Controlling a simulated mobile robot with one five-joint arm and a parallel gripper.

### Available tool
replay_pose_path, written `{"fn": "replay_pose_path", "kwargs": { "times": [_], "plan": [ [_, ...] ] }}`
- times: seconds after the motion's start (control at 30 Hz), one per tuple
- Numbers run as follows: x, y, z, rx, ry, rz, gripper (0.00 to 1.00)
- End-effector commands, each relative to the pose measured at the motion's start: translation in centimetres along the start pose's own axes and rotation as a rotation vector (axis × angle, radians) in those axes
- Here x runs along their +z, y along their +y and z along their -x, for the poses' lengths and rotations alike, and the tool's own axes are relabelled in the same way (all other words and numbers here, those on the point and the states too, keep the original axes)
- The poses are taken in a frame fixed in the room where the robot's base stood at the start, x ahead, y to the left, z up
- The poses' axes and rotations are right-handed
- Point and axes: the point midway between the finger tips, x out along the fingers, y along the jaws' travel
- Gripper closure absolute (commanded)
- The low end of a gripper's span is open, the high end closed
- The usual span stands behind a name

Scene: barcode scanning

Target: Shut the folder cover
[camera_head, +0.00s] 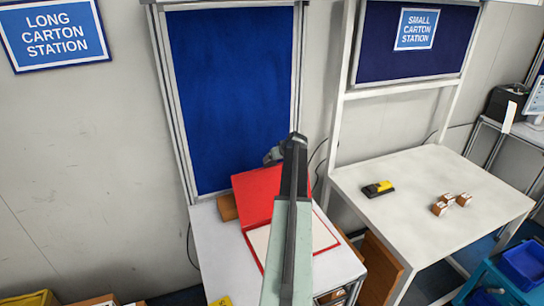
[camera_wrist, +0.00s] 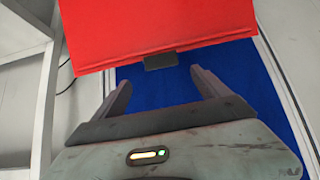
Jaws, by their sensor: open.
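The red folder (camera_head: 258,197) lies open on the white table of the long carton station, its cover raised and leaning back toward the blue board. Its pale inside (camera_head: 322,236) with a red edge lies flat, partly hidden behind my arm. In the wrist view the red cover (camera_wrist: 150,25) fills the top, with a dark tab (camera_wrist: 160,61) at its edge. My gripper (camera_wrist: 160,79) is open, its two fingers apart on either side of the tab, with no contact visible. In the head view my gripper (camera_head: 274,156) is small and partly hidden, by the cover's upper edge.
A brown block (camera_head: 228,208) stands beside the cover. A blue board (camera_head: 228,90) rises behind the table (camera_head: 212,240). To the right, another white table (camera_head: 420,190) holds a yellow-black device (camera_head: 378,188) and several small cartons (camera_head: 440,208). A yellow item (camera_head: 221,301) lies at the front.

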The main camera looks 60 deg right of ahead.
Motion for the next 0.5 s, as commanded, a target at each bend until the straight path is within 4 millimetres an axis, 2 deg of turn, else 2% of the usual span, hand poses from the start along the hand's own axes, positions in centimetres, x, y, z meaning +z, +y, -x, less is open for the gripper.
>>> {"fn": "replay_pose_path", "kwargs": {
  "times": [0.13, 0.23, 0.5],
  "plan": [
    [0.2, -0.1, -0.6, -0.001, 0.0, 0.0, 0.15],
    [0.3, 0.0, -1.8, -0.001, -0.001, -0.001, 0.15],
    [0.5, -0.1, -6.9, -0.002, -0.001, 0.0, 0.15]
  ]
}}
